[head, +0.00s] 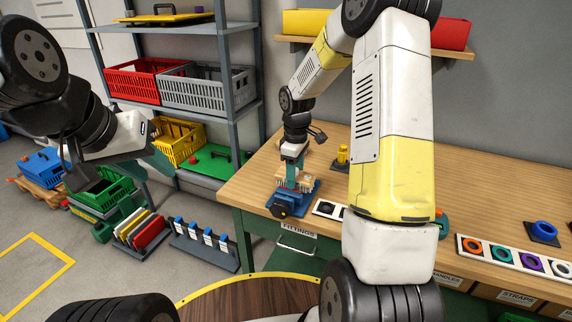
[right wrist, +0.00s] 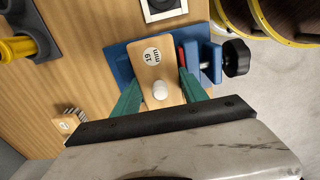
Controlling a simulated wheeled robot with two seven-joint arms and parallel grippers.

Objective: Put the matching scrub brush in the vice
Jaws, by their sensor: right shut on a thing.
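My right gripper (head: 292,178) is shut on a wooden scrub brush (head: 299,183), right at the blue vice (head: 308,194) on the bench. In the right wrist view, the green fingers (right wrist: 160,98) grip both sides of the brush block (right wrist: 150,73). It has a white peg and a round label that seems to read 19 mm. The blue vice (right wrist: 120,52) lies behind the block, with its black knob to the right. The block hides the seat between the jaws, so I cannot tell how deep it sits. My left gripper (head: 82,178) hangs away from the bench; its opening is unclear.
Another small labelled brush (right wrist: 69,122) stands on the bench. A yellow-topped item (head: 342,156) is behind the vice. A strip of coloured rings (head: 515,257) lies at the right. Shelves with crates (head: 205,88) stand at the left, and a round wooden table (head: 250,300) is in front.

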